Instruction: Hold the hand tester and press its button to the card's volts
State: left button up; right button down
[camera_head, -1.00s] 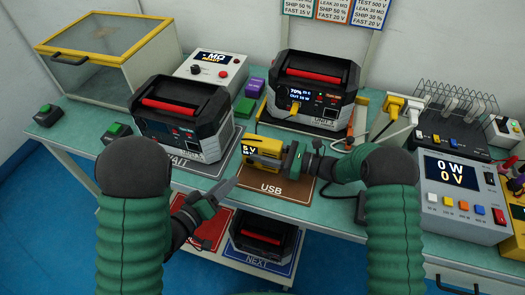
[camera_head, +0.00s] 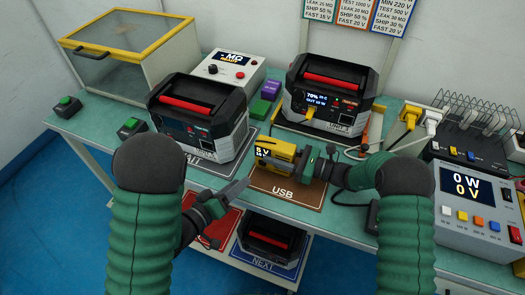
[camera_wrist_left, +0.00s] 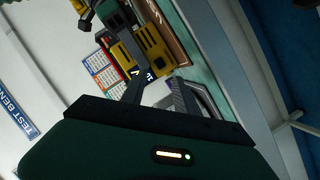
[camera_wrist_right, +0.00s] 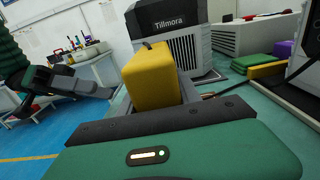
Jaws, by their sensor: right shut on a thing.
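The yellow hand tester (camera_head: 274,153) is held over the brown USB mat, its small display reading about 5 V. My right gripper (camera_head: 303,160) is shut on it from the right. The tester also stands between the fingers in the right wrist view (camera_wrist_right: 152,77). My left gripper (camera_head: 232,193) is left of and below the tester, apart from it, with its fingers open and empty. In the left wrist view the tester (camera_wrist_left: 146,50) is beyond the spread fingers. Its button cannot be made out.
A power station (camera_head: 325,92) with a lit screen stands behind the tester, and another (camera_head: 199,115) on the left. The USB mat (camera_head: 289,192) is clear at its front. A load box (camera_head: 472,200) reading 0 W, 0 V is at right. A yellow-framed case (camera_head: 128,58) is back left.

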pick_arm(q)
jog(key=shift+c, duration=0.2)
grip_shut()
dwell(1.4)
